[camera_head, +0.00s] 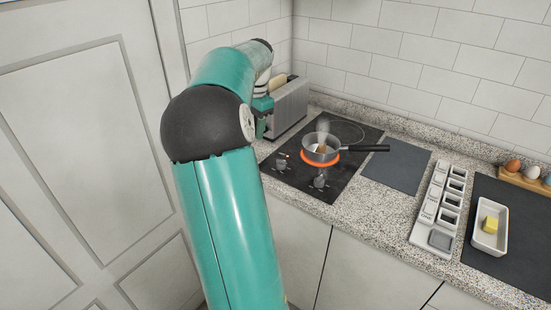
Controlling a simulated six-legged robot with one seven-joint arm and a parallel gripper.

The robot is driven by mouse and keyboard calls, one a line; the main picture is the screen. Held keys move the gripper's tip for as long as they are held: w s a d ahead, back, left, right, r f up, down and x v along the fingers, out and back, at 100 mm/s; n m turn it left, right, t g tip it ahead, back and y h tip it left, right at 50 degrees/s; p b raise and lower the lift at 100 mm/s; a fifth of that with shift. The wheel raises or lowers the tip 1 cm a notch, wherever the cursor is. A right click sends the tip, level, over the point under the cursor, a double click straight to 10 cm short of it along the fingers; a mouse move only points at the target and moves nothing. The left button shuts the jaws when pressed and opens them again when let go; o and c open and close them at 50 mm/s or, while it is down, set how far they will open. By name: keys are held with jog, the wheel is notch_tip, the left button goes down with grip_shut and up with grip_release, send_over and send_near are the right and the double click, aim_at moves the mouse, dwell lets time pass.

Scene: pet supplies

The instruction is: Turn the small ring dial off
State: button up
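A black cooktop (277,172) is set in the counter. Its front ring (335,160) glows orange-red under a small steaming saucepan (320,148) with a black handle. A larger, dark ring (357,126) lies behind it. Two dials are near the front edge: a left dial (281,164) with a small orange mark beside it, and a right dial (320,182). I cannot tell which dial belongs to the small ring. My gripper (263,124) is at the end of my teal arm, beside the toaster, left of and apart from both dials. Its fingers are not clear.
A silver toaster (290,107) with bread stands behind the cooktop's left side. To the right are a dark mat (397,170), a white compartment tray (427,227), a dish (502,238) with butter, and an egg holder (520,180). The pan handle extends right over the counter.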

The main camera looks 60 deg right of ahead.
aim_at(281, 164)
jog(key=s+d+f+m+g, duration=0.1)
jog(key=s+d+f+m, duration=0.3)
jog(key=d, duration=0.5)
jog(key=shift+n, duration=0.3)
jog(key=f, duration=0.8)
jog(key=s+f, duration=0.1)
jog(key=f, duration=0.4)
jog(key=shift+f, duration=0.1)
jog(key=shift+c, duration=0.2)
jog(key=c, duration=0.9)
